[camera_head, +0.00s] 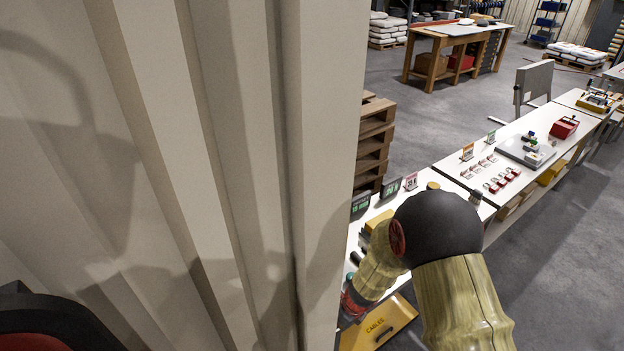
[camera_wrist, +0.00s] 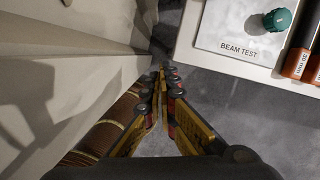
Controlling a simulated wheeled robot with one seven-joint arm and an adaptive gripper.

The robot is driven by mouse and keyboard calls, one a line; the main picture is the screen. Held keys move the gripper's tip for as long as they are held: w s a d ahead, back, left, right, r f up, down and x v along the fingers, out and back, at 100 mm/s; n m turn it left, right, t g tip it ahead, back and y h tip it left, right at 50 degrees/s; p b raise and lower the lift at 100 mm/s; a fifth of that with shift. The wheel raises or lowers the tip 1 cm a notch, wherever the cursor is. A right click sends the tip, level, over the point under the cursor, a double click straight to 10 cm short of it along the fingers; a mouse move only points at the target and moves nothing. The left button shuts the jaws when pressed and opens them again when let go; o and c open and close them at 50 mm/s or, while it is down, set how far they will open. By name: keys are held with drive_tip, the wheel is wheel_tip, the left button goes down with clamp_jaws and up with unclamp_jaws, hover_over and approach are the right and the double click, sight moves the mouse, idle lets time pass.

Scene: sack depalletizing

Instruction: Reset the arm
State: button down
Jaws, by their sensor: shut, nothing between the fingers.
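My gripper (camera_wrist: 160,75) shows in the wrist view with its yellow and dark fingers together at the tips and nothing between them. It points down over grey floor, beside a white bench top (camera_wrist: 240,62). In the head view my arm, with a dark round joint and tan links, bends over the near end of the bench row. The gripper itself cannot be made out there.
A ribbed cream wall (camera_head: 180,170) fills the left of the head view, close to my arm. A wooden pallet stack (camera_head: 374,145) stands behind the bench. A yellow "CABLES" board (camera_head: 378,326) lies below the arm. Grey floor (camera_head: 560,240) is clear at right.

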wheel_tip(320, 180, up, 16)
drive_tip(key=s+n+t+y+b, duration=0.1)
drive_tip(key=s+n+t+b, duration=0.1)
drive_tip(key=n+b, duration=0.9)
drive_tip(key=s+d+r+n+t+h+b, duration=0.1)
drive_tip(key=s+d+r+n+b, duration=0.2)
drive_tip(key=s+d+n+b, duration=0.2)
drive_tip(key=s+d+r+n+h+b, duration=0.2)
drive_tip(key=s+d+n+b, duration=0.3)
drive_tip(key=s+n, duration=0.5)
drive_tip(key=s+d+r, duration=0.1)
drive_tip(key=s, duration=0.2)
drive_tip(key=shift+s+t, duration=0.2)
drive_tip(key=shift+t, duration=0.2)
